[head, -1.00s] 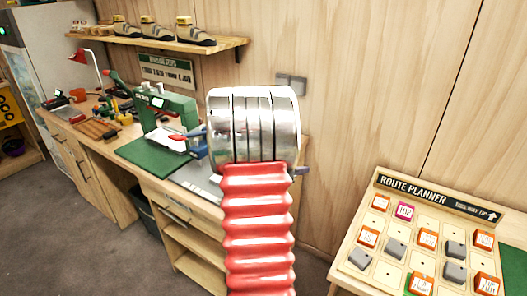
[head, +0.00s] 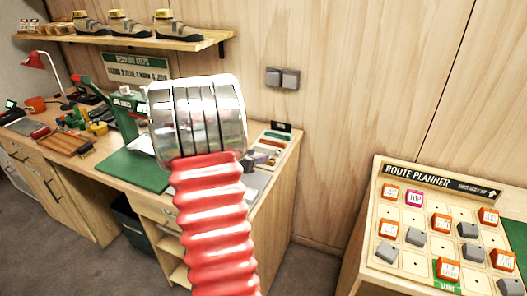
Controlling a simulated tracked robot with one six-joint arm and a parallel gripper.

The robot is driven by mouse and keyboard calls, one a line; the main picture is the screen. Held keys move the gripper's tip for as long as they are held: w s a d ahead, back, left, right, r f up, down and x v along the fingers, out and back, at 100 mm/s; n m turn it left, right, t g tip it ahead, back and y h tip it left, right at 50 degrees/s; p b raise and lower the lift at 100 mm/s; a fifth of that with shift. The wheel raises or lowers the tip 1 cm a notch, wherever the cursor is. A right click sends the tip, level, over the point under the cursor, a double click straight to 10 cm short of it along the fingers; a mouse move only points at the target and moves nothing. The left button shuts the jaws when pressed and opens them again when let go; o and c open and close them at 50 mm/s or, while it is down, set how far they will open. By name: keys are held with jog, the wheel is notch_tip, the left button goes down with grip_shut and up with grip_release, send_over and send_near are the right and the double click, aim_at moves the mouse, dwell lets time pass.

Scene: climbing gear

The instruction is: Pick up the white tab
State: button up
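I cannot pick out a white tab with certainty. A shallow tray (head: 284,148) with several small coloured pieces lies at the right end of the workbench, partly behind my arm. The pieces are too small to tell apart well. My arm, with a silver ribbed cuff and red bellows, rises in front of the bench and hides part of its top. My gripper's fingers do not show; they are hidden behind the cuff.
The workbench holds a green mat (head: 131,170), a green machine (head: 124,112) and tools. A shelf (head: 190,41) with shoes hangs above. A route planner board (head: 384,208) with orange, pink and grey blocks stands at right. Dark floor (head: 315,268) lies between.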

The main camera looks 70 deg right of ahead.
jog(key=shift+s+d, duration=0.1)
jog(key=shift+d, duration=0.05)
send_near(277, 152)
jog(key=shift+x, duration=1.45)
jog(key=shift+d, duration=0.1)
jog(key=shift+x, duration=2.7)
jog(key=shift+c, duration=0.5)
grip_shut()
